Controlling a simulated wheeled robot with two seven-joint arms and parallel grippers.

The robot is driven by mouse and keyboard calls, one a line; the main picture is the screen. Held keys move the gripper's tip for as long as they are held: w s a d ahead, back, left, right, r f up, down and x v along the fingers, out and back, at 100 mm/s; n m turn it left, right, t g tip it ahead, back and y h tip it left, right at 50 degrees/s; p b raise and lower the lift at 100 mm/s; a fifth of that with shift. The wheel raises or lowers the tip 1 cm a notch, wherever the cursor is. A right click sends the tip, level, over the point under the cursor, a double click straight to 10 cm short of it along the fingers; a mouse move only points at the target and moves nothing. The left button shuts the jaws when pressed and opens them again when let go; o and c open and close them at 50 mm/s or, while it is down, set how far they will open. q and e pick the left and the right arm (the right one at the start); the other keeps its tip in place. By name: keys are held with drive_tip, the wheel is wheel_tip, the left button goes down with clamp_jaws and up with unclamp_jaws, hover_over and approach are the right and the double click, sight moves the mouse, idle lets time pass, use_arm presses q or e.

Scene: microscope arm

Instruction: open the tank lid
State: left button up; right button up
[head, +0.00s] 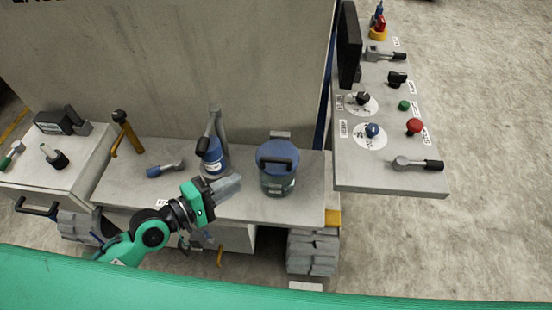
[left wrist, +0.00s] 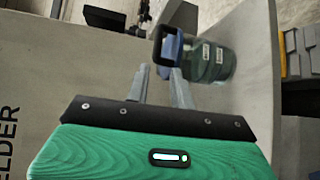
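The tank (head: 277,184) is a clear greenish jar on the bench, right of my left gripper. Its round blue lid (head: 284,149) sits flat on top, with a dark bar handle (head: 278,161) across it and a grey bracket behind. In the left wrist view the lid (left wrist: 174,48) and its dark loop handle (left wrist: 157,47) lie beyond the fingertips, and the tank body (left wrist: 211,62) is behind them. My left gripper (head: 232,186) is left of the tank and apart from it. Its fingers (left wrist: 160,82) stand apart with nothing between them. My right gripper is not in view.
A blue and grey lever device (head: 213,158) stands just behind my left gripper. A blue-handled valve (head: 163,170) and a yellow-brown lever (head: 126,132) are farther left. A control panel (head: 390,182) with knobs and buttons stands at the right. The bench right of the tank is clear.

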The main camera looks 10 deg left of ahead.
sight(272, 162)
use_arm(q)
drive_tip(key=p+x, duration=0.1)
drive_tip(key=x, duration=0.3)
drive_tip(key=p+x, duration=0.1)
drive_tip(key=x, duration=0.4)
drive_tip(key=p+x, duration=0.1)
drive_tip(key=x, duration=0.3)
drive_tip(key=shift+w+d+r, duration=0.15)
drive_tip(key=shift+w+r, duration=0.1)
drive_tip(key=shift+w, duration=0.05)
drive_tip(key=shift+d, duration=0.1)
drive_tip(key=shift+c, duration=0.4)
clamp_jaws()
